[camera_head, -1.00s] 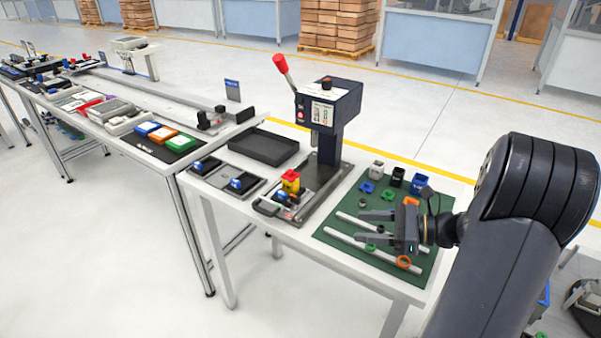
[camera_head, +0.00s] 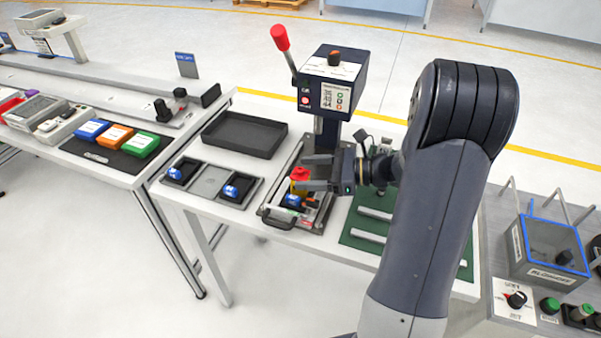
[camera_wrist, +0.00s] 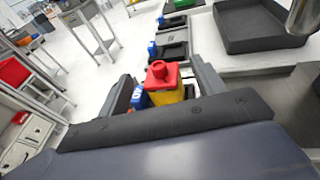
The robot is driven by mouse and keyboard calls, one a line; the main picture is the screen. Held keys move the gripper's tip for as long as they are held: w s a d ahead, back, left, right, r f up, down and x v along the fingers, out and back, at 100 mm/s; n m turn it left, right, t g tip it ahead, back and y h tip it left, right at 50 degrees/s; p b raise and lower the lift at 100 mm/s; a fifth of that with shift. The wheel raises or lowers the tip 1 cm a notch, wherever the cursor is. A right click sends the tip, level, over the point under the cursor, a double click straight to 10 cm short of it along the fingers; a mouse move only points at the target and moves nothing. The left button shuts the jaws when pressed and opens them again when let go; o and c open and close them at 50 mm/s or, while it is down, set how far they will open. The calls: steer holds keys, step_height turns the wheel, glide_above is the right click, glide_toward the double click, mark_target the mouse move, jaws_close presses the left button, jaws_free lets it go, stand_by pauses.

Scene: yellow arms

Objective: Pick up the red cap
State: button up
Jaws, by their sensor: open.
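The red cap (camera_head: 299,174) sits on top of a yellow block (camera_head: 299,187) in the fixture under the press. In the wrist view the red cap (camera_wrist: 162,73) is a square piece with a round knob, on the yellow block (camera_wrist: 166,96). My gripper (camera_head: 306,173) is open, with its fingers on either side of the cap. In the wrist view the two fingers of my gripper (camera_wrist: 165,90) flank the cap with gaps. I cannot tell whether the fingertips are at the cap's height.
The press (camera_head: 335,85) with its red-knobbed lever stands just behind my gripper. A black tray (camera_head: 244,133) lies to the left, and a grey tray with blue parts (camera_head: 211,181) in front of it. A green mat with rails (camera_head: 360,240) lies to the right.

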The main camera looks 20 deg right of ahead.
mark_target(304, 171)
steer(key=x, duration=0.4)
steer(key=shift+w+a+r, duration=0.15)
steer(key=shift+c, duration=0.2)
steer(key=c, duration=1.1)
